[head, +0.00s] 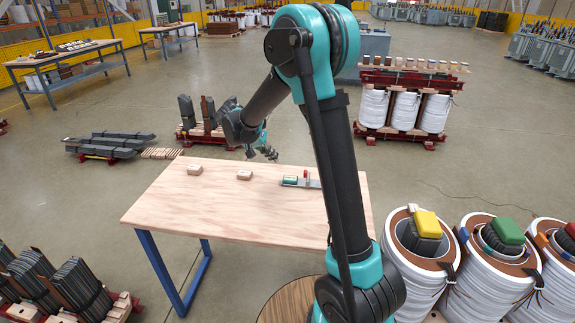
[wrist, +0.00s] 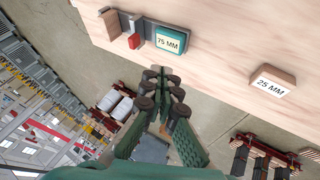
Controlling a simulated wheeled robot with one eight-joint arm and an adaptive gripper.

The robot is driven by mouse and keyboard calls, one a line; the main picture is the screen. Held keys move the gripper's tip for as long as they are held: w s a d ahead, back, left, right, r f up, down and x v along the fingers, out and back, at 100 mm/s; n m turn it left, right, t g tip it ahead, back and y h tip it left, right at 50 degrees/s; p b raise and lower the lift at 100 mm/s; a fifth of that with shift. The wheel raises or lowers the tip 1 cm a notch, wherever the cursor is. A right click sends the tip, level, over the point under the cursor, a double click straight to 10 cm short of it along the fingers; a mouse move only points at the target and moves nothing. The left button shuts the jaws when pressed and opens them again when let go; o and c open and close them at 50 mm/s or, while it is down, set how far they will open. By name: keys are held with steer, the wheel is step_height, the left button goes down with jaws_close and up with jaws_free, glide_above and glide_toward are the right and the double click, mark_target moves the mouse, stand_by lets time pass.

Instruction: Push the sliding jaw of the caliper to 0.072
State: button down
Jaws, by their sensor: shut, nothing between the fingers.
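The caliper (head: 314,184) lies on the wooden table near its far right side, as a flat grey strip. A small upright red piece (head: 306,174), which looks like the sliding jaw, stands on it; it also shows in the wrist view (wrist: 134,41). A green block (wrist: 170,39) labelled 75 MM sits beside the red piece, with a gap between them. A brown upright piece (wrist: 110,24) stands on the red piece's other side. My gripper (wrist: 155,73) is shut and empty, apart from the caliper, beyond the table's far edge in the head view (head: 268,153).
A wooden block (wrist: 270,84) labelled 25 MM lies on the table (head: 230,215). Another small block (head: 194,169) lies farther left. White coils (head: 403,110) and dark core stacks (head: 188,112) stand on the floor beyond.

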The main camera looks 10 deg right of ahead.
glide_toward(300, 184)
steer(key=w, duration=0.2)
steer(key=w+f, duration=0.1)
steer(key=w, duration=0.1)
steer(key=shift+d+f, duration=0.15)
steer(key=shift+d, duration=0.15)
steer(key=shift+s+d, duration=0.2)
steer(key=shift+d, duration=0.35)
steer(key=shift+s+d, duration=0.25)
steer(key=shift+d, duration=0.35)
steer(key=shift+s+d, duration=0.2)
steer(key=shift+d, duration=0.55)
steer(key=shift+s+d, duration=0.2)
steer(key=shift+d, duration=0.4)
steer(key=shift+a, duration=0.1)
